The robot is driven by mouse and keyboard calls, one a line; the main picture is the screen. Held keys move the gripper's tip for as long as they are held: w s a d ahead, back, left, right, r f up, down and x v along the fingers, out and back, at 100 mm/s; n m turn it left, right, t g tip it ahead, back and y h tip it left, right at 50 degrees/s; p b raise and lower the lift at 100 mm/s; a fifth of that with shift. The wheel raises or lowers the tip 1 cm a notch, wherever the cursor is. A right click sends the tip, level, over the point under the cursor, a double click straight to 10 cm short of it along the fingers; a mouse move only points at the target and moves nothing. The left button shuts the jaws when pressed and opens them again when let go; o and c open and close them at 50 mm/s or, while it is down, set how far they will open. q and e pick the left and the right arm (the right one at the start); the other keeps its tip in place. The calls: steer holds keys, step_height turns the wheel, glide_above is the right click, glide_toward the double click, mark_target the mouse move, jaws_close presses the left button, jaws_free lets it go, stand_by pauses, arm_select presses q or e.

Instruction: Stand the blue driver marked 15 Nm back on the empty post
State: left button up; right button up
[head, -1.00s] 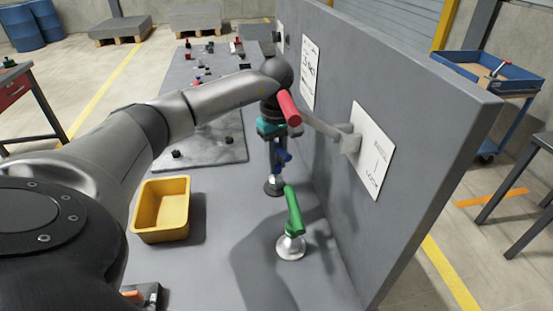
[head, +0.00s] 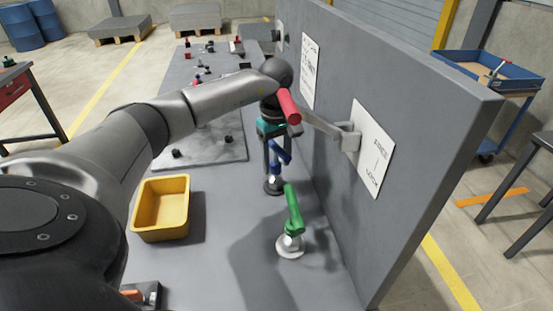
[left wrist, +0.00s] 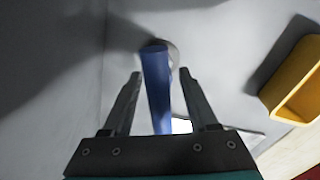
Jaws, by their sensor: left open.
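The blue driver (head: 279,152) stands on a round post base (head: 273,186) on the bench, behind the green driver (head: 293,210). It leans slightly in the head view. My left gripper (head: 276,170) is above it, pointing down, with its fingers apart on both sides of it. In the left wrist view the blue driver (left wrist: 156,85) lies between the open fingers (left wrist: 160,75), with a gap on each side. Its round base (left wrist: 172,50) shows partly behind it. The 15 Nm mark is not readable. My right gripper is not in view.
The green driver stands on its own round base (head: 290,246) nearer the front. A red handle (head: 288,106) shows by a grey bracket (head: 348,138) on the upright panel (head: 420,120) close to my wrist. A yellow bin (head: 161,207) stands on the left.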

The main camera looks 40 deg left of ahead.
arm_select(q)
step_height(320, 180, up, 15)
steer(key=p, duration=0.1)
steer(key=shift+r+p, duration=0.15)
steer(key=shift+p, duration=0.15)
